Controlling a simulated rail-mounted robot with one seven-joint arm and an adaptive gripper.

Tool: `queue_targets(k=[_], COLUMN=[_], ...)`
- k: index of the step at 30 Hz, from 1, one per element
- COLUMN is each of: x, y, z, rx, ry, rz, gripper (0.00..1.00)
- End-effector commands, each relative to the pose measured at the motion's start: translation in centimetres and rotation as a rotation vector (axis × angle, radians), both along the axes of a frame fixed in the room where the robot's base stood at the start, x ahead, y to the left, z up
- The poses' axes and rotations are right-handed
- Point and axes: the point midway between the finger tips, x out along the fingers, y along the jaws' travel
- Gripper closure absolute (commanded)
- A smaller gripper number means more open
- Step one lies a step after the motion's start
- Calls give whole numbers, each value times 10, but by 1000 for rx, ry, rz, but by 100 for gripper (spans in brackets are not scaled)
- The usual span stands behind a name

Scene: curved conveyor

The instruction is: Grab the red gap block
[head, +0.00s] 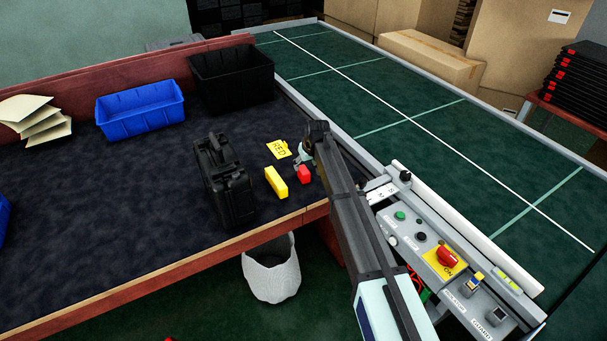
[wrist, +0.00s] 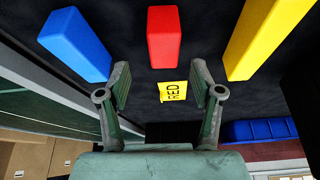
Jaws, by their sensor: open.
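The red block (head: 304,174) lies on the dark table mat beside the longer yellow block (head: 276,182). In the wrist view the red block (wrist: 164,36) is at the top, between a blue block (wrist: 75,45) on the left and the yellow block (wrist: 268,35) on the right. My gripper (wrist: 160,76) is open and empty, its fingers spread either side of the red block's line but not around it. In the head view my gripper (head: 303,157) is close to the red block, partly hidden by my arm. The blue block is hidden there.
A yellow card marked RED (head: 279,149) lies near the blocks. A black case (head: 226,180) stands left of them. Blue (head: 140,108) and black (head: 230,78) bins are farther back. The green conveyor (head: 400,110) and control panel (head: 440,255) are to the right.

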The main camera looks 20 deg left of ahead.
Motion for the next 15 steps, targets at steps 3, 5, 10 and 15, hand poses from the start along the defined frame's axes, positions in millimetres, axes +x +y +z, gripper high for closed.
queue_targets(k=[3, 5, 10, 15], x=[1, 2, 6, 8], y=[4, 6, 13, 15], z=[-8, -15, -37, -46], rx=[-1, -1, -1, 0], ry=[2, 1, 2, 0], rz=[0, 0, -1, 0], gripper=[34, 34, 34, 34])
